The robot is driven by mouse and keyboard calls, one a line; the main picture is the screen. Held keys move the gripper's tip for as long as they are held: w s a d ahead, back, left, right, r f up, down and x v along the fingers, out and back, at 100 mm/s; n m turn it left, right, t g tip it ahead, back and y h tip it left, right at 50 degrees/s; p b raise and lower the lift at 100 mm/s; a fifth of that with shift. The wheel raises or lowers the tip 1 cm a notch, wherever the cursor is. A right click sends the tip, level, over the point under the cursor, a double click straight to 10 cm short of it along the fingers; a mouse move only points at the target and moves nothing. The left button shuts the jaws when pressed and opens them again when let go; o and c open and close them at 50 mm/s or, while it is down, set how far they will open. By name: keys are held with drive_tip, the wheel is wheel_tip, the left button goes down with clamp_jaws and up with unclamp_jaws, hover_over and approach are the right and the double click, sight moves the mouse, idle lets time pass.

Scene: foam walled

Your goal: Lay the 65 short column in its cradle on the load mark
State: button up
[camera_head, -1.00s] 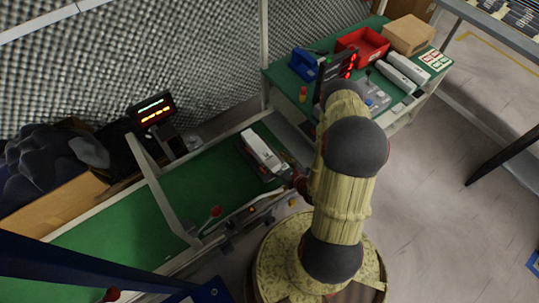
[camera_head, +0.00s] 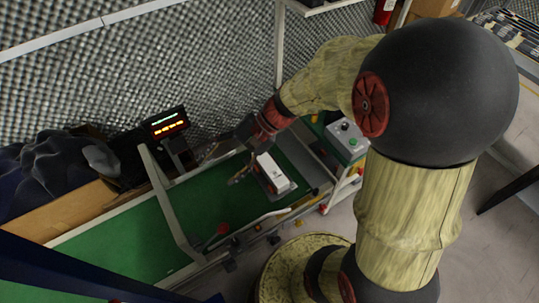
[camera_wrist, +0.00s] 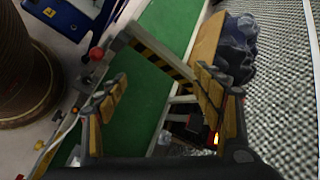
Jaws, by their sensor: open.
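A short white column (camera_head: 270,170) lies on a dark, low holder at the right end of the green belt. The holder looks like a cradle, but I cannot tell how the column sits in it or read its label. My gripper (camera_head: 230,162) is open just left of the column in the head view, with no column seen between its fingers. In the wrist view my gripper (camera_wrist: 160,100) shows two spread yellow-and-dark fingers over the green belt. The column is not clearly visible there. The load mark cannot be made out.
A frame (camera_head: 165,195) spans the green belt (camera_head: 115,235) left of the column. A lit display (camera_head: 168,125) stands behind it, beside dark lumps (camera_head: 60,165). A control box (camera_head: 347,143) is at right. My arm hides most of the side table.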

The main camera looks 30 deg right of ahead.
drive_tip(key=s+d+r+n+t+h, duration=0.4)
drive_tip(key=s+d+r+n+h, duration=0.4)
drive_tip(key=s+r, duration=0.3)
wheel_tip(320, 180, up, 2)
drive_tip(key=shift+s+d+r+n+h, duration=0.1)
drive_tip(key=shift+s+d+n+h, duration=0.25)
drive_tip(key=shift+n+h, duration=0.4)
drive_tip(key=shift+c, duration=0.6)
